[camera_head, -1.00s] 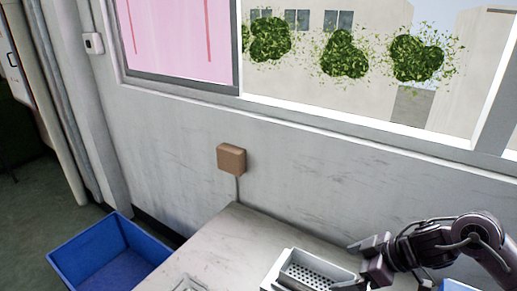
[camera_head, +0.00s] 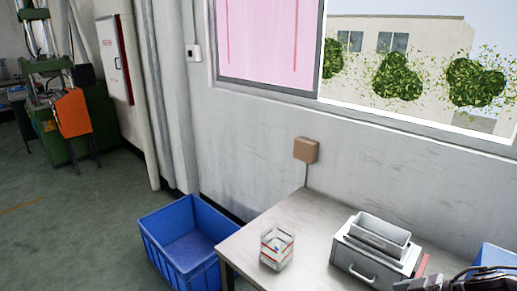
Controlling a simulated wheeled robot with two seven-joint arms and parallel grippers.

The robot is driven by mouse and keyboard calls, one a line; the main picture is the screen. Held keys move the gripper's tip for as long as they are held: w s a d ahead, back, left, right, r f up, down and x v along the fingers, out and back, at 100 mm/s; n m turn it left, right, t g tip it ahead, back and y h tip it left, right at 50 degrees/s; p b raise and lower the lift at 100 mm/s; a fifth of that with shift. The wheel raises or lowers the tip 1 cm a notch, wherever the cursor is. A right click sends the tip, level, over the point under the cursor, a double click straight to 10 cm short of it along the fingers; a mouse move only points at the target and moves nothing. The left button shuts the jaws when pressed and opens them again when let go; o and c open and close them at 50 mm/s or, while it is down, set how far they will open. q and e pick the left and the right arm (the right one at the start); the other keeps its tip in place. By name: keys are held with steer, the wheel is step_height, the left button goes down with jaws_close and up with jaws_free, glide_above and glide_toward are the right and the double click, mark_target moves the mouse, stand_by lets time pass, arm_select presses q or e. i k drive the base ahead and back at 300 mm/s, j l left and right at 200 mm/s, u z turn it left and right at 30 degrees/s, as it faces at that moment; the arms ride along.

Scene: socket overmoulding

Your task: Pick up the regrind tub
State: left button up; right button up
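A small clear tub (camera_head: 276,249) with red and white bands stands upright on the table, left of a grey metal box. It is open-topped, and I cannot make out its contents or a label naming it as the regrind tub. Part of my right arm shows at the bottom right corner, to the right of the grey box and well away from the clear tub. Its fingers cannot be made out, being mostly cut off by the frame edge. My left gripper is not in view.
The grey box (camera_head: 372,270) has a front handle and a tray on top. The pale table (camera_head: 308,222) is bare around the clear tub. A blue crate (camera_head: 160,250) stands on the floor left of it. Another blue bin (camera_head: 496,254) is at the right edge. A machine (camera_head: 70,105) stands far left.

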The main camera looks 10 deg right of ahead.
mark_target(277, 247)
steer(key=k+j, duration=0.75)
steer(key=j, duration=0.15)
